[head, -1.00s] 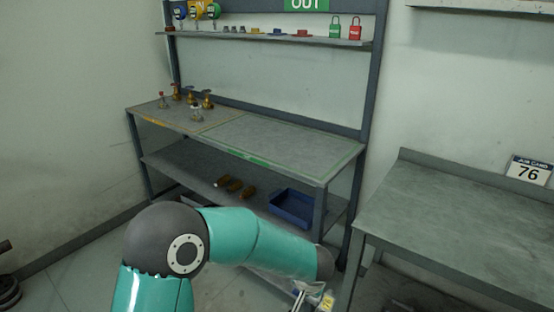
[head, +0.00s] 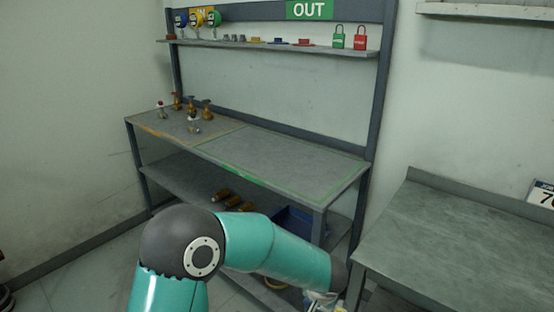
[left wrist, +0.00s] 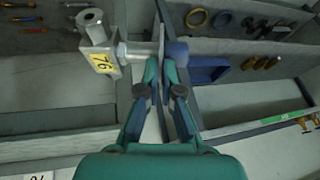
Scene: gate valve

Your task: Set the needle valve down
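The needle valve (left wrist: 137,50) shows in the left wrist view as a pale metal body with a yellow tag reading 76 and a bluish round end at the right. My left gripper (left wrist: 164,68) is closed around its stem, between the body and the bluish end. The valve hangs in the air in front of the benches. In the head view my left gripper (head: 325,298) is at the bottom edge, mostly cut off, and the valve is hardly visible there. My right gripper is in neither current view.
The bench under the OUT sign (head: 309,10) has a clear green-taped area (head: 285,168). Several small valves (head: 194,124) stand in its yellow-taped left area. A blue bin (head: 294,224) and brass parts (head: 232,201) are on the lower shelf. A bare grey bench (head: 455,240) stands right.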

